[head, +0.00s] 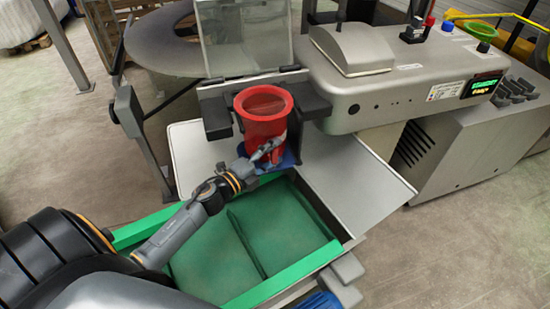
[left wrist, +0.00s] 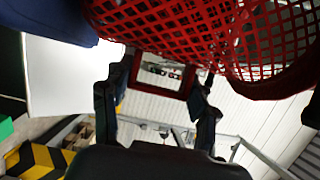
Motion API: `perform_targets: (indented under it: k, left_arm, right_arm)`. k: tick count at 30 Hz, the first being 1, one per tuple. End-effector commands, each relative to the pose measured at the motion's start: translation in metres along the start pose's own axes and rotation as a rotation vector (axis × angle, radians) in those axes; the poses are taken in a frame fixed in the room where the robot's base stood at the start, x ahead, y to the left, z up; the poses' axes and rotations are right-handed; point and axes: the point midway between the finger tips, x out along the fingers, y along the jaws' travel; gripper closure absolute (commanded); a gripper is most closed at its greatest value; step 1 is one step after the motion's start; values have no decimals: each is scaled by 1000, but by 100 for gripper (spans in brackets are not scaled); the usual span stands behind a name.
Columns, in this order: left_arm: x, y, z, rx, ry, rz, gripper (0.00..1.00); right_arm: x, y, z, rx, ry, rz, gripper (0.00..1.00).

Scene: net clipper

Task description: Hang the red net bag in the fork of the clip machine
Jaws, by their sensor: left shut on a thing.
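The red net bag (head: 264,104) is upright in the head view, with a wide round rim and a narrower body. It stands between the two dark arms of the fork (head: 217,117) on the clip machine (head: 385,78). Whether its rim rests on the fork, I cannot tell. My left gripper (head: 268,154) is shut on the lower front of the bag. In the left wrist view the bag's red mesh (left wrist: 220,35) fills the top, close above the gripper's dark fingers (left wrist: 158,105). My right gripper is not in view.
A blue piece (head: 284,162) shows beneath the bag. A grey metal tray (head: 345,180) spreads under the fork. A green-edged bin (head: 325,252) lies in front, below my left arm. A clear guard (head: 245,40) stands behind the fork, and a round grey table (head: 150,50) is behind left.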

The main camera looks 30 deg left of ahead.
Motion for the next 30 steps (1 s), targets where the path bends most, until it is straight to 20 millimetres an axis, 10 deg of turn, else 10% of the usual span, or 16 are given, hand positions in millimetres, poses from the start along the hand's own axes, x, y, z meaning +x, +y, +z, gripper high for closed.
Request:
perform_targets:
  k: [24,25,30]
  left_arm:
    - [1,5,2,1,0,-1,71]
    - [1,4,2,1,0,-1,35]
    - [1,4,2,1,0,-1,15]
  right_arm:
    - [6,-3,0,0,1,-4,60]
    - [4,-3,0,0,1,-4,60]
    - [4,-3,0,-1,1,-4,60]
